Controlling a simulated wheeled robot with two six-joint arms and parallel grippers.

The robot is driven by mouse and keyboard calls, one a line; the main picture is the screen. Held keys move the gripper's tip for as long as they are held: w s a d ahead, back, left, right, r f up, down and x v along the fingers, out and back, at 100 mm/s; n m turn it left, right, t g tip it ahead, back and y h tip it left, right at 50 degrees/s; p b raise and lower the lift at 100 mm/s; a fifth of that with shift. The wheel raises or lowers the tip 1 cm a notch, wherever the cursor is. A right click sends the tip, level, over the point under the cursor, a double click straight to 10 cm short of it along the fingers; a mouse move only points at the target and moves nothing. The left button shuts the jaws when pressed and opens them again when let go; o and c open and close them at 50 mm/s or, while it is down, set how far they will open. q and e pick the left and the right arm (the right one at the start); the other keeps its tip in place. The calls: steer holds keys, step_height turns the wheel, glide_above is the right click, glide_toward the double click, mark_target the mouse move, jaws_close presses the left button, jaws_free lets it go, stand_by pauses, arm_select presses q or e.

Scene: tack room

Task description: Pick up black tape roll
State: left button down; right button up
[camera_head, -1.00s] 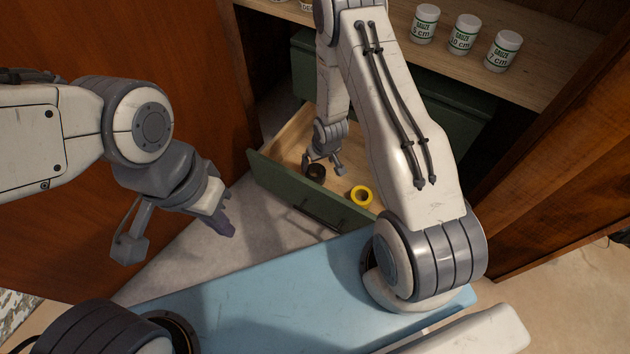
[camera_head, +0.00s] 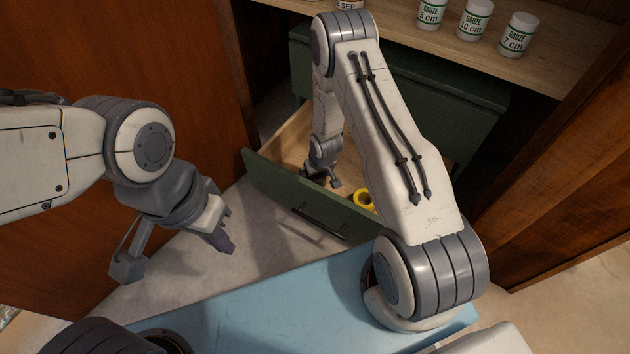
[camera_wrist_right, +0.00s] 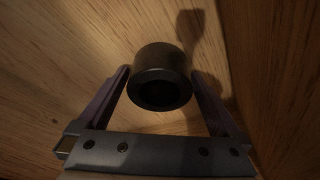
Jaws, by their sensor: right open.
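The black tape roll (camera_wrist_right: 162,78) lies between the two spread fingers of my right gripper (camera_wrist_right: 160,73) in the right wrist view, with a gap visible on each side. It rests on the drawer's wooden floor. In the head view my right gripper (camera_head: 309,174) reaches down inside the open drawer, and the black roll is hidden there behind the gripper and drawer front. My left gripper (camera_head: 222,241) hangs over the floor left of the drawer, away from the roll; its finger opening is unclear.
A yellow tape roll (camera_head: 363,200) lies in the drawer to the right of my right gripper. The green drawer front (camera_head: 285,192) with a dark handle stands close in front. Wooden drawer walls surround the gripper. White gauze jars (camera_head: 475,19) stand on the shelf above.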

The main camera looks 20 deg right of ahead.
steer(key=shift+r, duration=0.1)
steer(key=c, duration=1.2)
